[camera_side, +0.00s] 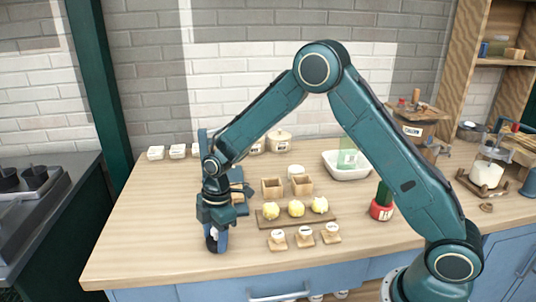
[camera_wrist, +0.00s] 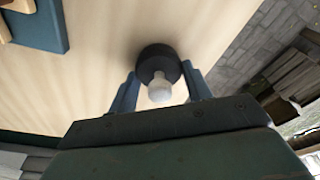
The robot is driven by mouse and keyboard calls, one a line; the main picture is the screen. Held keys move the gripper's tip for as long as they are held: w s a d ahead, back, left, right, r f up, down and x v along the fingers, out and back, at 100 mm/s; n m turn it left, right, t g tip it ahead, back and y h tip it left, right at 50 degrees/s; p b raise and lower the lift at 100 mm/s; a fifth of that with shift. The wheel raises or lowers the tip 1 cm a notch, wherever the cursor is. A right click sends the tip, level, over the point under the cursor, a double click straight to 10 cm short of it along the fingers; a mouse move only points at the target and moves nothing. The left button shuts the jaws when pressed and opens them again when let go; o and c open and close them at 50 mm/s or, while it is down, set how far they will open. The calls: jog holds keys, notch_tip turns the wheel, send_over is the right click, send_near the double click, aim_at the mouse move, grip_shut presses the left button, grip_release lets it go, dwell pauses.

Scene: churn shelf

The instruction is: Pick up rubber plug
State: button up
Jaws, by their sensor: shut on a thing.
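In the wrist view my gripper (camera_wrist: 160,88) has one blue finger on each side of a pale, rounded knob, which I take to be the rubber plug (camera_wrist: 160,90). It sits against a dark round piece (camera_wrist: 158,62); I cannot tell whether the two are one part. In the side view my gripper (camera_side: 215,240) points down at the left front of the wooden counter (camera_side: 150,230). A small white bit shows between its dark fingers. The gripper is shut on the plug, and its contact points are partly hidden.
Right of my gripper, a wooden board (camera_side: 284,220) holds yellow balls of butter, with small labelled blocks (camera_side: 305,237) in front. Wooden boxes (camera_side: 272,187) stand behind. A red pot (camera_side: 381,210) and a white basin (camera_side: 345,172) are farther right. The counter's left front is clear.

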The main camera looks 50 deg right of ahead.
aim_at(214, 229)
jog(key=shift+r, duration=0.2)
notch_tip(214, 229, up, 20)
jog(key=shift+f, duration=0.15)
dwell(0.6)
dwell(0.5)
